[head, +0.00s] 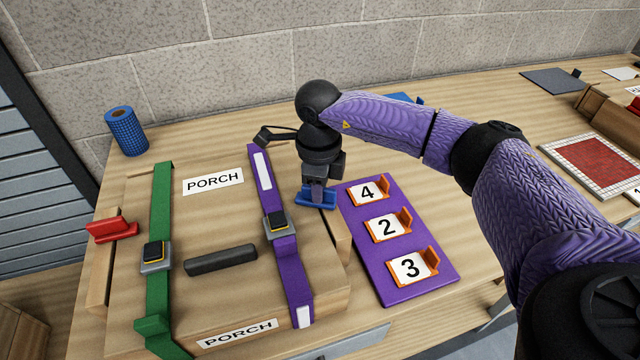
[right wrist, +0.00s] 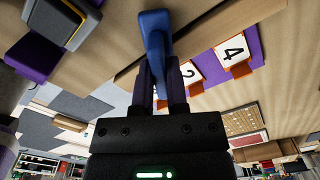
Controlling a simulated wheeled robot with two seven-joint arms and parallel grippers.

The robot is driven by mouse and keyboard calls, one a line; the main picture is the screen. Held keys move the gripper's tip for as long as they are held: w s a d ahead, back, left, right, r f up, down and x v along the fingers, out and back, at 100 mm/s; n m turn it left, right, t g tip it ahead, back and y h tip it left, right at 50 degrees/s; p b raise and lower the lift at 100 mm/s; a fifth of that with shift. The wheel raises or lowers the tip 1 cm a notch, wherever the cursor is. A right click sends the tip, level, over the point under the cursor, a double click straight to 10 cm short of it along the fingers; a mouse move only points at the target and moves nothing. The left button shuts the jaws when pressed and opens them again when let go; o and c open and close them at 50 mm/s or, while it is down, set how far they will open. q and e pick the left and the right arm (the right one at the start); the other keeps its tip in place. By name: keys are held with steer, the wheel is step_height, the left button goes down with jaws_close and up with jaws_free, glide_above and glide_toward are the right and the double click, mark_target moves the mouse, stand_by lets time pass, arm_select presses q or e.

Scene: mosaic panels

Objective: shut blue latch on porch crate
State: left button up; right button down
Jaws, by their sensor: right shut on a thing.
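The porch crate (head: 210,294) is a wooden box with two PORCH labels, a green strap (head: 159,210) and a purple strap (head: 287,262). The blue latch (head: 316,197) is at the crate's right side, near its far end. My right gripper (head: 317,188) comes down from above and is shut on the blue latch. In the right wrist view the blue latch (right wrist: 155,35) stands between the two fingers (right wrist: 160,85). A red latch (head: 112,229) sticks out at the crate's left side. The fingers partly hide the blue latch. My left gripper is not in view.
A purple board (head: 437,281) with number cards 4, 2 and 3 lies right of the crate. A blue roll (head: 127,131) stands at the back left. A black handle (head: 221,259) is on the lid. A red mosaic panel (head: 597,163) lies far right.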

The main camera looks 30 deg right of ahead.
steer(key=n, duration=0.3)
steer(key=shift+s+a, duration=0.15)
steer(key=shift+s, duration=0.05)
steer(key=shift+s+a+n+b, duration=0.15)
steer(key=shift+n+b, duration=0.15)
steer(key=shift+n, duration=1.2)
steer(key=c, duration=0.6)
jaws_free()
steer(key=shift+c, duration=0.2)
